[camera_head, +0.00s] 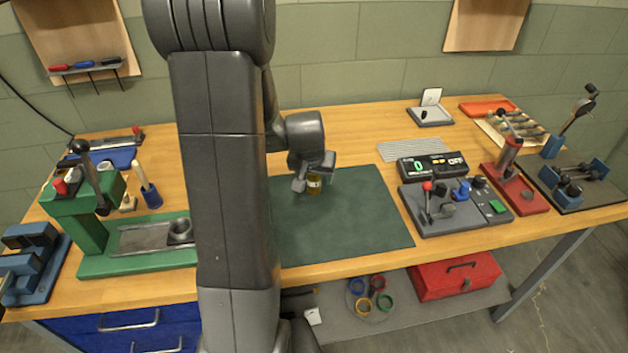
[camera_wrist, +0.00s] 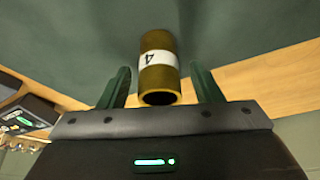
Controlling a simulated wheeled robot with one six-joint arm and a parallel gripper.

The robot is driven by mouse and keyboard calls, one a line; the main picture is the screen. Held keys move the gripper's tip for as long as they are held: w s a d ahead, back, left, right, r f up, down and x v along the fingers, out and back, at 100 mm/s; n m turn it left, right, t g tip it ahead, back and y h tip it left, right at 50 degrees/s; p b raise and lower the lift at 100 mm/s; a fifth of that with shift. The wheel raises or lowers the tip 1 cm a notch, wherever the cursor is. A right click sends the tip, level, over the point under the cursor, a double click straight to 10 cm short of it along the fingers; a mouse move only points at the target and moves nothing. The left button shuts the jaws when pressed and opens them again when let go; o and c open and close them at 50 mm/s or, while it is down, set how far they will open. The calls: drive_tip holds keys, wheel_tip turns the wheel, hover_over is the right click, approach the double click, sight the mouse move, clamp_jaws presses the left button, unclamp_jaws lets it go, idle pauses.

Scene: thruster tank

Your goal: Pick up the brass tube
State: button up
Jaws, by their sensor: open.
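The brass tube (camera_wrist: 158,78) is a short hollow cylinder with a white band marked 4. In the head view the tube (camera_head: 314,186) stands on the dark green mat (camera_head: 360,225), partly hidden by my gripper (camera_head: 314,183). In the wrist view my gripper (camera_wrist: 160,88) is open, with one finger on each side of the tube. A gap shows between the tube and each finger. The tube's open end faces the gripper.
A green press (camera_head: 90,225) stands at the left. The mat around the tube is clear.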

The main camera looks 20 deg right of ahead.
drive_tip(key=c, duration=1.2)
